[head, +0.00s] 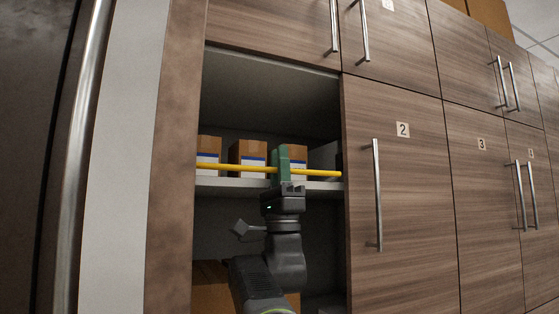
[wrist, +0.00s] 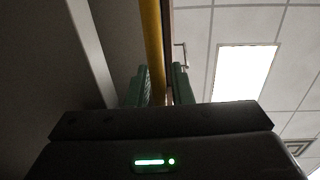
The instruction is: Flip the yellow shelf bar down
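The yellow shelf bar (head: 235,169) runs level across the front of the open cabinet, just above the shelf edge. My gripper (head: 285,165) is raised at the bar from below, its green fingers upright in front of the boxes. In the wrist view, the bar (wrist: 153,45) passes between the two green fingers of my gripper (wrist: 160,88). The fingers are apart, with the bar near the left one and a small gap on the right. Whether either finger touches the bar is hard to tell.
Several cardboard boxes (head: 248,152) stand on the shelf (head: 230,184) behind the bar. Closed cabinet door 2 (head: 408,190) borders the opening on the right. Another brown box (head: 208,295) is below the shelf. A metal handle (head: 82,150) stands at the left.

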